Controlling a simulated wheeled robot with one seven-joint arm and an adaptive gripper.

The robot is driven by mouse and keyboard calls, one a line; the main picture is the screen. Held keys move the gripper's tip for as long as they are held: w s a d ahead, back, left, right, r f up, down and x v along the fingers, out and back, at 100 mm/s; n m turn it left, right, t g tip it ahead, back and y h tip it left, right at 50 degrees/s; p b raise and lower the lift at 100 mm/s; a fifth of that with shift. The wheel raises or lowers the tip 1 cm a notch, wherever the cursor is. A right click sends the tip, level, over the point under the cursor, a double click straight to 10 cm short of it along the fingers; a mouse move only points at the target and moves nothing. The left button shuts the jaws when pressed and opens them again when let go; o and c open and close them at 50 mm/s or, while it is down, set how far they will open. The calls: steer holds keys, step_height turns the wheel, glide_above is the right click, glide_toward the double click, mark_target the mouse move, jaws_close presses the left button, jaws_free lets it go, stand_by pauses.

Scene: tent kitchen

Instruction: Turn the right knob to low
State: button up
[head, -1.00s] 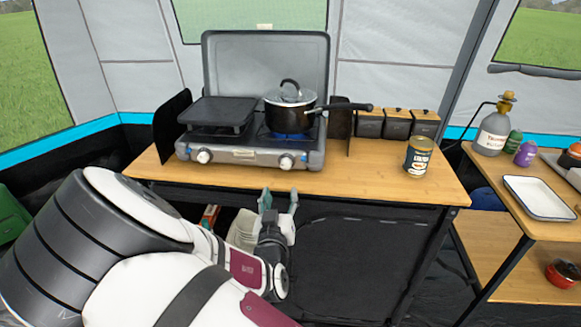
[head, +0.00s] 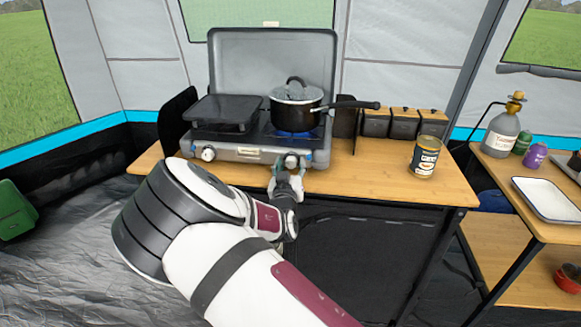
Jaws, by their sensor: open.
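The camp stove (head: 240,154) stands on the wooden table with its lid raised. Its right knob (head: 291,158) is at the right end of the front panel, partly hidden by my gripper. The left knob (head: 208,153) is white and in plain view. A blue flame shows under the black pot (head: 296,116) on the right burner. My gripper (head: 290,163) is open, with its fingers around or just in front of the right knob. I cannot tell whether they touch it.
A can (head: 424,157) stands on the table (head: 380,175) to the right. The pot handle (head: 352,105) sticks out to the right. Several dark canisters (head: 404,122) are behind. A side table at right holds a gas bottle (head: 501,135) and a white tray (head: 546,199).

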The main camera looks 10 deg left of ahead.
jaws_close()
steer(key=shift+n, duration=0.3)
steer(key=n, duration=0.3)
steer(key=shift+n+p, duration=0.3)
steer(key=shift+n, duration=0.1)
steer(key=n, duration=0.3)
steer(key=shift+a, duration=0.1)
steer(key=n, duration=0.3)
steer(key=shift+n+g, duration=0.3)
steer(key=shift+n, duration=0.1)
steer(key=n, duration=0.3)
steer(key=shift+n+h, duration=0.4)
